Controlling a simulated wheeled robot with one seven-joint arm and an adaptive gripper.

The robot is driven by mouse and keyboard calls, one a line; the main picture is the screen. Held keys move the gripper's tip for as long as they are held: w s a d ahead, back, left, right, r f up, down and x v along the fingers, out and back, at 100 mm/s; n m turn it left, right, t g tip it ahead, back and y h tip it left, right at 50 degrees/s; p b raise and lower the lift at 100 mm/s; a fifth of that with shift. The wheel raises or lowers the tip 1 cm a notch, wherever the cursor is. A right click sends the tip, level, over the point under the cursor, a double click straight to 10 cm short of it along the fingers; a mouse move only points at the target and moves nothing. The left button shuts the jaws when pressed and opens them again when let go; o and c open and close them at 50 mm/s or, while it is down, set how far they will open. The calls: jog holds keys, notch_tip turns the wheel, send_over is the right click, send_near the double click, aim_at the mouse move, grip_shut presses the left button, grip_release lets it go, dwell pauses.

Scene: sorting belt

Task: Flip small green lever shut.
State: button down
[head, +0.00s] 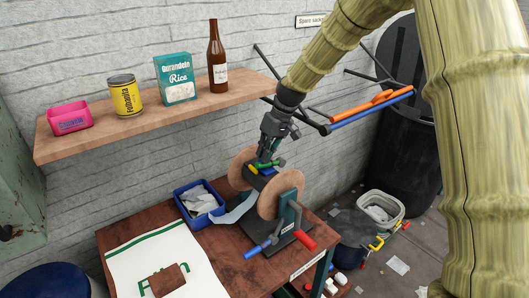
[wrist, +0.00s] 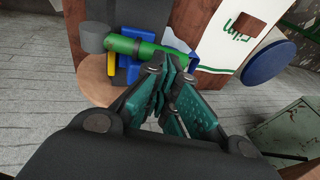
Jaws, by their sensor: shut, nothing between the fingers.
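The small green lever (head: 270,163) sits on top of the belt machine, between its two wooden discs (head: 285,195). In the wrist view the lever (wrist: 145,48) is a green bar lying across the machine, with a grey round end piece (wrist: 92,37) at its left. Yellow (wrist: 116,66) and blue (wrist: 134,69) parts lie just under it. My gripper (head: 268,153) is over the machine, pointing down. In the wrist view its teal fingertips (wrist: 168,72) are together and empty, right beside the lever; I cannot tell whether they touch it.
A blue crank handle (head: 258,247) and a red one (head: 304,239) stick out at the machine's front. A blue bin (head: 181,205) stands left of it, and a white cloth (head: 150,252) lies on the table. A shelf (head: 150,121) with groceries is behind.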

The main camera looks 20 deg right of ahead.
jog(key=shift+f, duration=0.1)
jog(key=shift+s+a+f+t+h+b, duration=0.25)
jog(key=shift+a+f+t+h+b, duration=0.3)
jog(key=shift+h, duration=0.55)
jog(key=shift+a+f, duration=0.15)
jog(key=shift+f, duration=0.35)
jog(key=shift+r, duration=0.15)
